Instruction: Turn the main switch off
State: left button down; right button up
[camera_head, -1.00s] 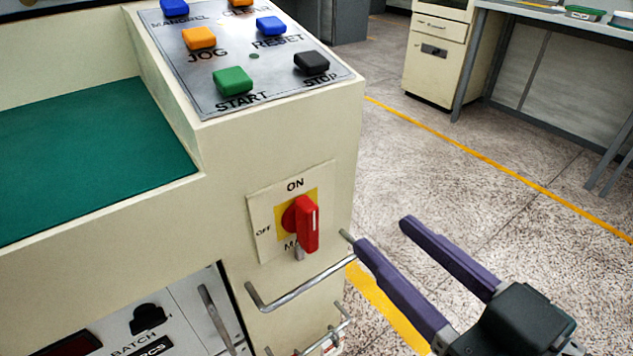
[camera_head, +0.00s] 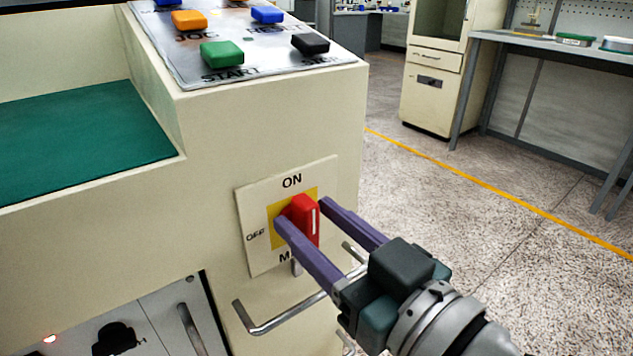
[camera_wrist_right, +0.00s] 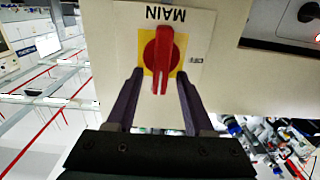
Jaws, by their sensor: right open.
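The main switch is a red rotary handle (camera_head: 306,219) on a yellow square in a white plate (camera_head: 253,224) on the cream machine's front. The handle stands upright, its white line toward the ON label. My right gripper (camera_head: 300,212) is open, with one purple finger on each side of the handle in the head view. In the right wrist view the handle (camera_wrist_right: 163,60) shows upside down between and just beyond the open fingertips (camera_wrist_right: 160,80). I cannot tell whether the fingers touch it. My left gripper is not in view.
A metal bar handle (camera_head: 285,314) juts out below the switch, close under my right gripper. A panel of coloured buttons (camera_head: 160,50) tops the machine. A cabinet (camera_head: 432,85) and workbench (camera_head: 560,60) stand at the back right. Open floor lies to the right.

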grip_shut()
dwell(0.5)
